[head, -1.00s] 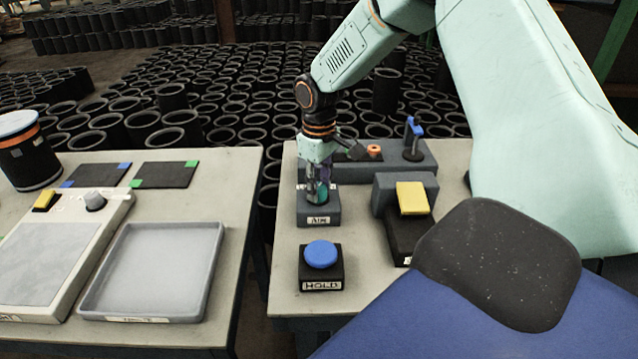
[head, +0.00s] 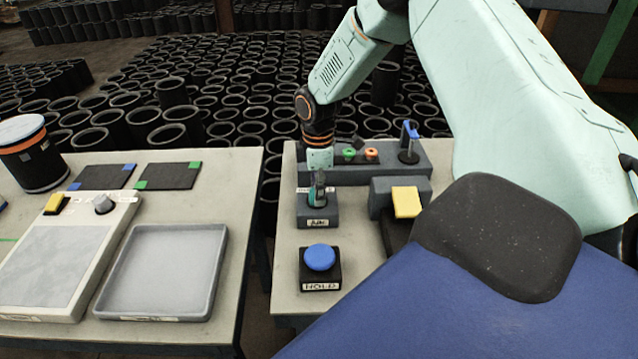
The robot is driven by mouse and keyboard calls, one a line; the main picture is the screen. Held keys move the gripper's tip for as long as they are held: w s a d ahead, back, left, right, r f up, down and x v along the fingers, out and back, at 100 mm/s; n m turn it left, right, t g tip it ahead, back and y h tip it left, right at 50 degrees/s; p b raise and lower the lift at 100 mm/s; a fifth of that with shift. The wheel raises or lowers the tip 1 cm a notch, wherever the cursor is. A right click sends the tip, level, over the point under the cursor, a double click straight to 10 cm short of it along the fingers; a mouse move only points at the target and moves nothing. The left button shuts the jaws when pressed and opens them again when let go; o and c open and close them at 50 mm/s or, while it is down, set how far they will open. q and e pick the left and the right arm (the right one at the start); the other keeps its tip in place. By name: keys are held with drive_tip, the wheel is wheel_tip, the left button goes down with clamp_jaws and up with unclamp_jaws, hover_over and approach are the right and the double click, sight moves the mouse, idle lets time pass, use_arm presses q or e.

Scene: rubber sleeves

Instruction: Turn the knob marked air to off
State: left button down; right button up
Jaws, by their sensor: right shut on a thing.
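The grey box marked Air (head: 318,213) stands on the right table, with its label on the front face. My right gripper (head: 318,190) points down from above and is shut on the knob. Which way the knob points cannot be made out. My left gripper is not in view.
A blue button on a black box marked Hold (head: 320,258) stands in front of the Air box. A yellow switch (head: 406,202) is to the right. A grey panel (head: 355,173) with green and orange buttons and a blue-handled lever (head: 410,138) stands behind. A grey tray (head: 163,226) lies on the left table.

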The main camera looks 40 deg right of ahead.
drive_tip(key=shift+a+n, duration=0.1)
drive_tip(key=shift+n, duration=1.5)
drive_tip(key=o, duration=1.2)
drive_tip(key=shift+w, duration=0.1)
drive_tip(key=shift+c, duration=0.2)
wheel_tip(320, 180, up, 12)
